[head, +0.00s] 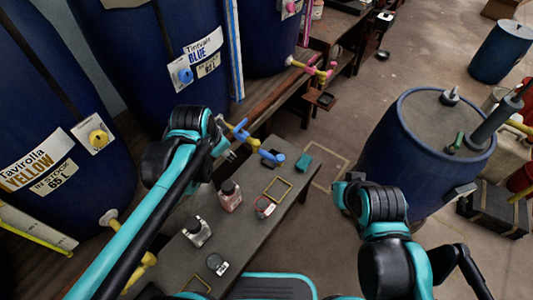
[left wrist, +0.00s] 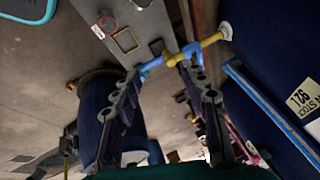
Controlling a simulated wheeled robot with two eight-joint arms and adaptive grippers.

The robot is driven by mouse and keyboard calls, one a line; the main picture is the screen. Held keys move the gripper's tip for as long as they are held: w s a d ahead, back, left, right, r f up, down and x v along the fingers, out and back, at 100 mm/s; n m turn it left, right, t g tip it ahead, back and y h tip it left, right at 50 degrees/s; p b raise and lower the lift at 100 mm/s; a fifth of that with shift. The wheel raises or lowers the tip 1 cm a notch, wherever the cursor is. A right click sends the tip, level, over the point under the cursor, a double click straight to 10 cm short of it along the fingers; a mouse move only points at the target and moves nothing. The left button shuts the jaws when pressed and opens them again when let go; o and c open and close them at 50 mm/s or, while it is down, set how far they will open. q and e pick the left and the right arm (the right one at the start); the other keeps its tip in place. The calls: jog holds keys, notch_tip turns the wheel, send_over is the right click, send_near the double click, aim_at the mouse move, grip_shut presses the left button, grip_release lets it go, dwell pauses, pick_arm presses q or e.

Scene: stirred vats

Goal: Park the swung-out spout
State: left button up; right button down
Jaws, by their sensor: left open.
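The blue vat (head: 165,60) has a yellow spout (head: 254,143) with a blue handle (head: 240,129) and a blue nozzle end (head: 272,157). The spout points out over the grey bench. In the left wrist view the yellow spout (left wrist: 208,42) comes from a pale fitting at the upper right, and its blue end (left wrist: 151,65) lies near my fingertips. My left gripper (head: 229,153) is open beside the spout. In the left wrist view its fingertips (left wrist: 160,68) are spread, with the spout's outer part across the gap; contact cannot be told.
The grey bench (head: 250,240) holds a red bottle (head: 230,197), a white bottle (head: 197,232), a jar (head: 264,207), a yellow frame (head: 278,189) and a teal block (head: 304,161). The yellow vat (head: 60,110) stands left. A lidded blue drum (head: 410,150) stands right.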

pick_arm(q)
jog(key=w+d+f+m+g, duration=0.2)
jog(key=w+d+f+m, duration=0.45)
jog(key=w+m, duration=0.3)
jog(key=m+g, duration=0.1)
jog(key=m, duration=0.5)
send_over(267, 154)
jog(key=s, duration=0.1)
jog(key=s+a+x, duration=0.1)
jog(key=s+x, duration=0.1)
jog(key=x, duration=1.1)
jog(key=b+x, duration=0.1)
jog(key=x, duration=0.2)
jog(key=s+b+x, duration=0.1)
jog(key=x, duration=0.2)
jog(key=shift+w+a+f, duration=0.1)
jog(key=shift+a+f, duration=0.05)
jog(key=shift+f, duration=0.1)
